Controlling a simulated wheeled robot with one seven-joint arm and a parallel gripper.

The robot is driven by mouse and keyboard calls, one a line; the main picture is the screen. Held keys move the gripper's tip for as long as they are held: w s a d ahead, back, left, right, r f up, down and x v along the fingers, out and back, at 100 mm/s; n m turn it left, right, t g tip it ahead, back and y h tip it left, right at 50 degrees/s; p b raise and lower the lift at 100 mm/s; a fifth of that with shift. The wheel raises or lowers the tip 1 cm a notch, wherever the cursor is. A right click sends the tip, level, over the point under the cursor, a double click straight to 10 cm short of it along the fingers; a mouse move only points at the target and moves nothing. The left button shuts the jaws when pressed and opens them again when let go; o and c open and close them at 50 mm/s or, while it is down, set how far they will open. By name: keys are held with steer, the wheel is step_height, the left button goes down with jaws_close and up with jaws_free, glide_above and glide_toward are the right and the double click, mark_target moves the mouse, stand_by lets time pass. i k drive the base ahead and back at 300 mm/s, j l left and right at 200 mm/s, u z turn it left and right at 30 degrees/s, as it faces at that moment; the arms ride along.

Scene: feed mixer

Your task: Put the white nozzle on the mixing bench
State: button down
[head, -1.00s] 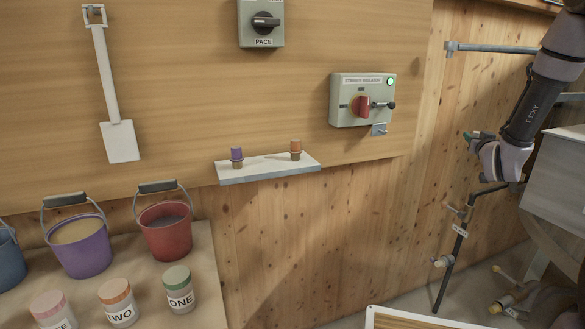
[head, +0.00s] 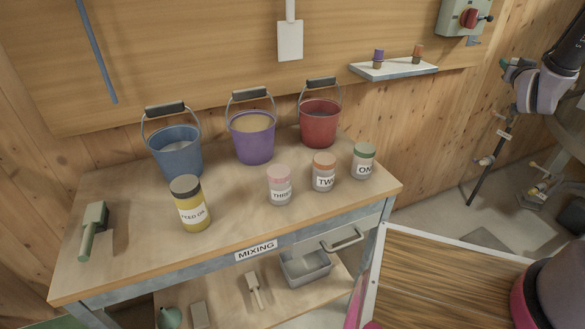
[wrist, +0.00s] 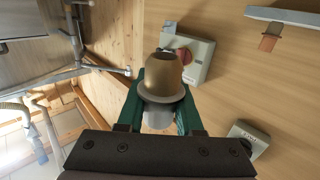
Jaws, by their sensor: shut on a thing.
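The mixing bench (head: 140,258) fills the middle of the head view, a wooden-topped table with a "MIXING" label on its front edge. My gripper (head: 507,63) is at the upper right of the head view, well away from the bench. In the wrist view my gripper (wrist: 160,100) is shut on the white nozzle (wrist: 158,117). The nozzle has a brown rounded end, a grey collar and a pale part between the green fingers. It is too small to make out in the head view.
Three buckets stand along the bench's back: blue (head: 176,150), purple (head: 252,137) and red (head: 320,125). The bench's front left is clear. A wall shelf (head: 395,70) holds purple and orange nozzles.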

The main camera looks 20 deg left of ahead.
mark_target(239, 219)
steer(key=k+j+z, duration=0.1)
steer(key=k+j, duration=0.6)
steer(key=j, duration=0.2)
steer(key=k+j+z, duration=0.15)
steer(key=k+j, duration=0.6)
steer(key=j, duration=0.1)
